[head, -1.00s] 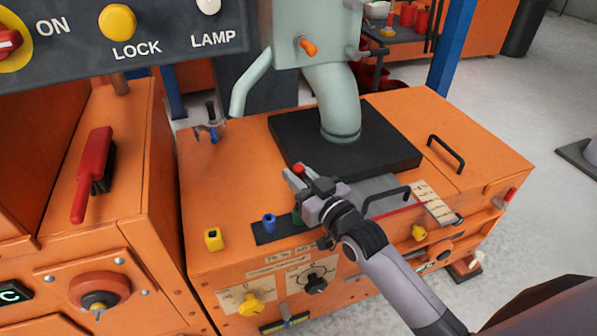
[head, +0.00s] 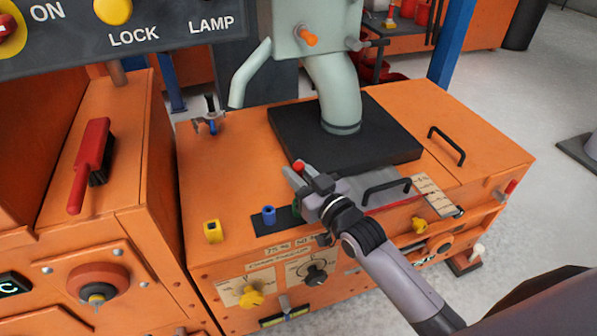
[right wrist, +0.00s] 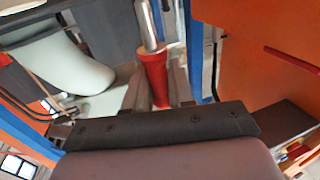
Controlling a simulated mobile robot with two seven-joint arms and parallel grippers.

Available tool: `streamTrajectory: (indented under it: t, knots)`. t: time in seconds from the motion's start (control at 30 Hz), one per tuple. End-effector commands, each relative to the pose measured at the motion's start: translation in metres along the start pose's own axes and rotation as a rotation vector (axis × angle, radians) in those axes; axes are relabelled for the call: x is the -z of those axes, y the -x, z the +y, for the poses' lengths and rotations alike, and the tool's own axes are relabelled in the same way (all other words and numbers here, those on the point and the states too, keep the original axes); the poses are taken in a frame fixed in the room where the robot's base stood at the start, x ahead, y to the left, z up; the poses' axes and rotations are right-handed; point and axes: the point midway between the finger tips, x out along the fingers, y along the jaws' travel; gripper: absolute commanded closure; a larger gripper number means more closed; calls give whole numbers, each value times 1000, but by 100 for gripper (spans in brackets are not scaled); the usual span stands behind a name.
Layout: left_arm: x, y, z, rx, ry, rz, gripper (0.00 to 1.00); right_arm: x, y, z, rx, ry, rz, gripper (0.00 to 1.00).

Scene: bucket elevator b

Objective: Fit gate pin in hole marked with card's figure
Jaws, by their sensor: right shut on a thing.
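My right gripper (head: 297,172) is above the orange machine top, in front of the black square base. It is shut on a pin with a red grip (right wrist: 153,78) and a bare metal shaft (right wrist: 148,25). In the head view only a red end (head: 299,166) shows between the fingers. The grey gate plate (head: 358,188) lies to the right of the gripper, with a black handle (head: 387,188). A pale marked strip (head: 432,196) lies right of it; its figures are too small to read. A card (head: 290,246) on the front seems to read 75 %. My left gripper is out of view.
A blue peg (head: 268,215) and a yellow block (head: 213,231) stand near the front edge. A pale green chute (head: 332,85) rises from the black base (head: 285,130). A red-handled brush (head: 91,160) lies on the left cabinet. The orange top left of the gripper is mostly clear.

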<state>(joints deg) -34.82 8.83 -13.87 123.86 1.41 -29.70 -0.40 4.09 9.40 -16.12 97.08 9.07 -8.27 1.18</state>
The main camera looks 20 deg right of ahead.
Motion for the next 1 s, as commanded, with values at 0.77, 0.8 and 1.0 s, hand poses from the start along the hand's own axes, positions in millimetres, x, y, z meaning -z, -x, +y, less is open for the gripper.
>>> streamTrajectory:
  t: [0.77, 0.8, 1.0]
  knots:
    - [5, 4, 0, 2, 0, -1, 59, 1, 0, 0, 0, 0, -1, 100]
    - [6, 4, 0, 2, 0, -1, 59, 1, 0, 0, 0, 0, -1, 100]
    - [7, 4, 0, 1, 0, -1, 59, 0, 0, 0, 0, 0, 0, 100]
